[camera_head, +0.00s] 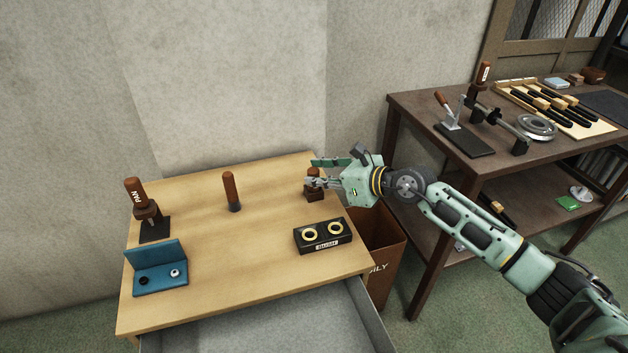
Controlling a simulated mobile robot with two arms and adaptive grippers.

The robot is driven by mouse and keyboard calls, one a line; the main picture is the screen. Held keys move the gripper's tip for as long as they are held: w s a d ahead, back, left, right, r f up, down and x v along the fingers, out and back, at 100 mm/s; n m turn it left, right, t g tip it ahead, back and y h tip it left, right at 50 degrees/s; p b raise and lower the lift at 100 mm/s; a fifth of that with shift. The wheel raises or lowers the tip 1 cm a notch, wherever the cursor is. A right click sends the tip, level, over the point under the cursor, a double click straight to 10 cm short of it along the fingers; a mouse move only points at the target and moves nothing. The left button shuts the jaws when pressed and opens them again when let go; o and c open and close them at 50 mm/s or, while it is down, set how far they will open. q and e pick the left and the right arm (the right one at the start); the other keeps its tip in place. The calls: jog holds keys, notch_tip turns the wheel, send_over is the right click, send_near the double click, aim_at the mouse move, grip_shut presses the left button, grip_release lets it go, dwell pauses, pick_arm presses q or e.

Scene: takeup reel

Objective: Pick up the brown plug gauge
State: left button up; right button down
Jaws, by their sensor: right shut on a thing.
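My right gripper (318,180) is at the far right part of the wooden table, its fingers shut on a small brown piece (315,172). This piece stands on or in a dark brown block (314,195); the fingers partly cover it, and I cannot tell if it is lifted. A brown rod with a dark grey lower end (230,190) stands upright in the middle of the table, apart from the gripper. I cannot tell for sure which of these two is the brown plug gauge. My left gripper is not in view.
On the wooden table (200,262) are a brown-handled tool (135,192) on a black base, a teal bracket (160,277) and a black block with two yellow rings (310,242). A brown bin (383,262) and a dark bench (412,107) with tools are at right.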

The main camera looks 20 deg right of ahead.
jog(key=shift+r, duration=0.1)
jog(key=shift+r+p, duration=0.4)
jog(key=shift+p, duration=0.05)
notch_tip(320, 180, up, 3)
jog(key=p, duration=0.3)
jog(key=shift+r, duration=0.15)
jog(key=s+d+r+b, duration=0.1)
jog(key=s+d+r, duration=0.1)
jog(key=d, duration=0.3)
jog(key=s+d+r+b, duration=0.2)
jog(key=d+r, duration=0.2)
jog(key=d, duration=0.1)
jog(key=shift+s+d+r, duration=0.35)
jog(key=shift+r, duration=0.05)
jog(key=c, duration=2.1)
grip_release()
grip_shut()
